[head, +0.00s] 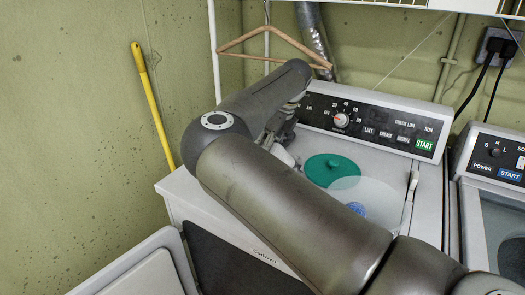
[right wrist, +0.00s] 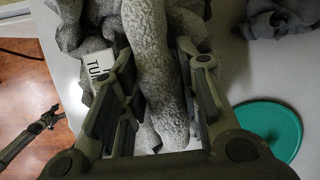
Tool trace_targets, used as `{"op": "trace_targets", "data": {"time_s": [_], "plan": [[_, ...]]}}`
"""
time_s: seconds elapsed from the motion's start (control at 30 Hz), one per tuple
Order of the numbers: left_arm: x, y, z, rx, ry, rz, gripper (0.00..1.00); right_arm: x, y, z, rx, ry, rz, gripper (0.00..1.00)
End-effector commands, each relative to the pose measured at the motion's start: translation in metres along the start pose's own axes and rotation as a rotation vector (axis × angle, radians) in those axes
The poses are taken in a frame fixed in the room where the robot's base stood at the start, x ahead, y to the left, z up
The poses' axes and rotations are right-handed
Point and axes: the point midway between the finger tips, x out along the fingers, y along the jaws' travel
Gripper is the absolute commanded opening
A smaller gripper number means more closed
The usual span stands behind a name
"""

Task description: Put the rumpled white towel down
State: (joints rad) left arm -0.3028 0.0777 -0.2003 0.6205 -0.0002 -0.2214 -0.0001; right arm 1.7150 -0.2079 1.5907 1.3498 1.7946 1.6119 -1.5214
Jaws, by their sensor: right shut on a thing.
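The rumpled white towel (right wrist: 152,45) fills the upper middle of the right wrist view, with a thick fold running down between the fingers. My right gripper (right wrist: 155,95) is shut on that fold. In the head view my right arm reaches across the white machine (head: 180,193) to its back left, and my right gripper (head: 283,133) is mostly hidden by the arm. A small pale bit of the towel (head: 279,155) shows below it. I cannot tell whether the towel touches the machine top. My left gripper is not clearly seen.
A grey cloth (right wrist: 283,18) lies nearby. A white card (right wrist: 97,68) shows beside the towel. A wooden hanger (head: 275,36) hangs above. A second machine (head: 480,215) stands right.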

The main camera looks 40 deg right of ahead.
Motion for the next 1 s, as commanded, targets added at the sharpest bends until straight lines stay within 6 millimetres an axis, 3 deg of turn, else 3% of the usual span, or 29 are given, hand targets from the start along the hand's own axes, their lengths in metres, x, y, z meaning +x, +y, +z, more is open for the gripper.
{"op": "trace_targets", "data": {"time_s": [0.03, 0.1, 0.5, 0.53, 0.67, 1.0], "plan": [[0.0072, 0.0007, 0.0003, 0.000, 0.000, 0.001, 0.64, 0.0127, 0.0003, -0.0067, 0.001, 0.002, 0.004, 0.00], [0.0089, 0.0005, -0.0002, 0.000, 0.001, 0.001, 0.64, 0.0175, -0.0003, -0.0101, -0.002, 0.000, 0.002, 0.00], [0.0130, -0.0031, 0.0000, 0.001, 0.002, -0.004, 0.64, 0.0210, -0.0005, -0.0117, -0.003, 0.000, 0.002, 0.00], [0.0112, -0.0030, 0.0004, 0.001, 0.001, -0.004, 0.64, 0.0197, -0.0004, -0.0113, -0.003, 0.001, 0.002, 0.35], [0.0109, -0.0029, 0.0007, 0.001, 0.001, -0.004, 0.64, 0.0196, -0.0002, -0.0111, -0.003, 0.001, 0.003, 0.51], [0.0096, -0.0028, 0.0003, 0.001, 0.001, -0.003, 0.64, 0.0184, -0.0002, -0.0107, -0.003, 0.001, 0.003, 0.52]]}}
